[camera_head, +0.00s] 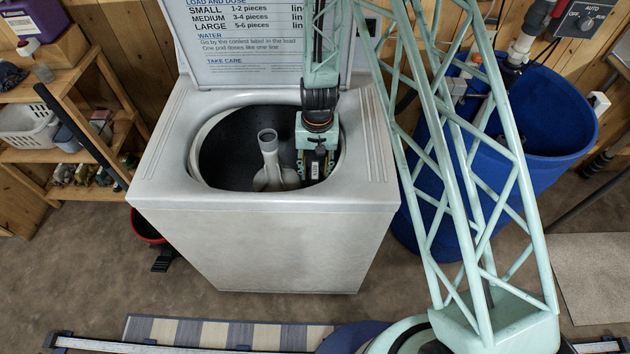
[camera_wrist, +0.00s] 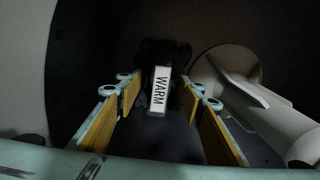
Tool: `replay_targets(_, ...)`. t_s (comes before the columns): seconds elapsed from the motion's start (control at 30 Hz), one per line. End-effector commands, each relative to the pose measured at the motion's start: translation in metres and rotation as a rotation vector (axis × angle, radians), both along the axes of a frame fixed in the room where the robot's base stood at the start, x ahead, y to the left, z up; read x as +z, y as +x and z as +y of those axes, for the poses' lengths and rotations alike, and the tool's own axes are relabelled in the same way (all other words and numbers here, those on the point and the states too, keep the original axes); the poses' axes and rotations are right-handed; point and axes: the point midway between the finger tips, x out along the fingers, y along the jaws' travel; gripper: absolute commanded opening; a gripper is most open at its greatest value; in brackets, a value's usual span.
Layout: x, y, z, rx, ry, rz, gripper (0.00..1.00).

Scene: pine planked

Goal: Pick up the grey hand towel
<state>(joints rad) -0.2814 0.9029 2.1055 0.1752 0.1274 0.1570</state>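My gripper (camera_head: 316,170) reaches down through the open lid of the white top-loading washer (camera_head: 262,245), at the right side of the drum. In the wrist view my gripper (camera_wrist: 160,92) has its two yellow-padded fingers wide apart. A dark crumpled thing (camera_wrist: 181,62) with a white tag (camera_wrist: 160,88) reading "WARM" shows between and beyond the fingertips, low in the drum. It looks like cloth, but the shade hides its colour, so I cannot tell whether it is the grey hand towel. No touch is visible. The head view does not show it clearly.
The pale agitator (camera_head: 269,160) stands in the drum's middle, close beside my gripper; in the wrist view the agitator (camera_wrist: 262,98) is right of the fingers. The dark drum wall (camera_wrist: 85,50) is left. A blue tub (camera_head: 560,130) stands right of the washer, wooden shelves (camera_head: 45,155) left.

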Motion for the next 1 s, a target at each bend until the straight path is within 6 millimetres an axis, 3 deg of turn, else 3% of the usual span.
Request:
replay_targets(0.17, -0.0085, -0.0001, 0.0002, 0.002, 0.000, 0.000, 0.35)
replay_targets(0.73, -0.0085, -0.0001, 0.0003, 0.001, 0.000, 0.000, 0.35)
replay_targets(1.0, -0.0085, -0.0001, 0.0002, 0.001, 0.000, 0.000, 0.11)
